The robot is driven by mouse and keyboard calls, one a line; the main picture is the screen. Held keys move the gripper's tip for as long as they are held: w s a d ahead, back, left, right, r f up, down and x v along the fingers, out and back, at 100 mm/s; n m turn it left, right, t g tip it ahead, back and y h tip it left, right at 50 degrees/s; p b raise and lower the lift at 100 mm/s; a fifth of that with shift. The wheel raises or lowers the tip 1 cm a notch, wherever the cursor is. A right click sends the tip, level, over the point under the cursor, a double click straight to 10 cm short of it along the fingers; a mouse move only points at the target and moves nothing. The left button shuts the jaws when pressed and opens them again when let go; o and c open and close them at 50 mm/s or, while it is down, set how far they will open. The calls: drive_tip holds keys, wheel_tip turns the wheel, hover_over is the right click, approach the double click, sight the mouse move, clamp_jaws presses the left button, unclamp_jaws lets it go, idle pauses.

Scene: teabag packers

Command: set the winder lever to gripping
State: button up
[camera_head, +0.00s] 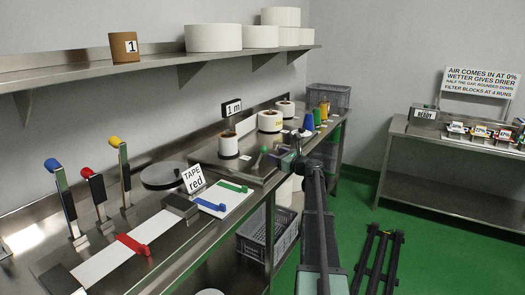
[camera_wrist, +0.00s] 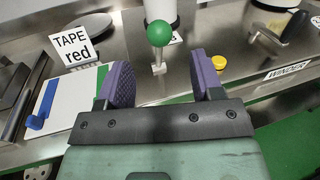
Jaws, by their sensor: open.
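A lever with a green ball knob (camera_wrist: 158,33) stands on the steel bench top, on a short pale stem. The knob also shows in the head view (camera_head: 263,150), left of my gripper (camera_head: 291,157). In the wrist view my gripper (camera_wrist: 162,66) is open, with purple pads apart and nothing between them; the knob shows just beyond the gap. A "WINDER" label (camera_wrist: 287,72) is on the bench front to the right. A black handle (camera_wrist: 268,37) stands above that label. I cannot read the lever's setting.
White rolls (camera_head: 229,146) stand behind the knob. A yellow button (camera_wrist: 219,62) is beside the right finger. Tall levers (camera_head: 121,175) stand at the far left.

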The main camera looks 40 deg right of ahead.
sight(262, 149)
drive_tip(key=w, duration=0.6)
drive_tip(key=w+a, duration=0.1)
drive_tip(key=w, duration=0.2)
drive_tip(key=shift+w, duration=0.1)
clamp_jaws()
drive_tip(key=shift+a, duration=0.1)
